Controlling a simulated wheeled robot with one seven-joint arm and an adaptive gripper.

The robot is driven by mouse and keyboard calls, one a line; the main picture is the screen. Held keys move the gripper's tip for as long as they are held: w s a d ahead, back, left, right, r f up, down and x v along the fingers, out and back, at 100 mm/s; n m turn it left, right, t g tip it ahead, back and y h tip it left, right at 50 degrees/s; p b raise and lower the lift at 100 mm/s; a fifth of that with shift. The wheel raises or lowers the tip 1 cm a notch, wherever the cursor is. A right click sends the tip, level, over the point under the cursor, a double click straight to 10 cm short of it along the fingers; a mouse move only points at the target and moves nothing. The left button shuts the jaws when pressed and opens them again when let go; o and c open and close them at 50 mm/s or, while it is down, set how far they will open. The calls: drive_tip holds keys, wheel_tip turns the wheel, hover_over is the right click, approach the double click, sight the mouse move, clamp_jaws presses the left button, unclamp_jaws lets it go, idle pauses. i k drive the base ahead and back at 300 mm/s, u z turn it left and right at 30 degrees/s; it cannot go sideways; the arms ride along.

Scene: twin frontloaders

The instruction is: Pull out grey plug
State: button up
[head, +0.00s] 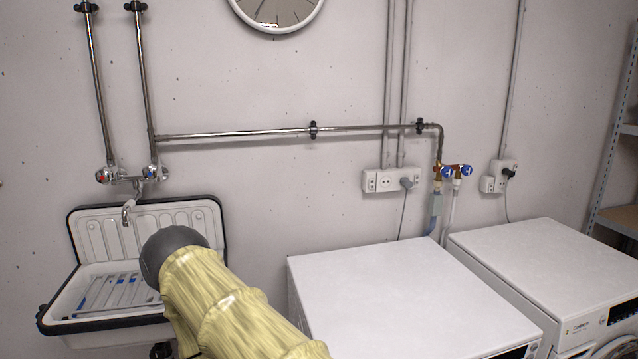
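The grey plug (407,183) sits in the right end of a white wall socket strip (370,181), above and behind the nearer white machine. A thin grey cord hangs from it and passes down behind that machine. No gripper fingers show in the head view. A part of my arm, with a yellow sleeve and a dark grey rounded end, rises from the bottom edge in front of the sink, well left of the plug.
Two white front-loaders, left (400,290) and right (550,265), have bare tops. A black plug (508,173) sits in another socket. A sink (215,225) is at left, shelves (615,218) at right.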

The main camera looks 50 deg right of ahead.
sight(405, 181)
drive_tip(key=u, duration=0.35)
drive_tip(key=k, duration=0.8)
drive_tip(key=z, duration=1.85)
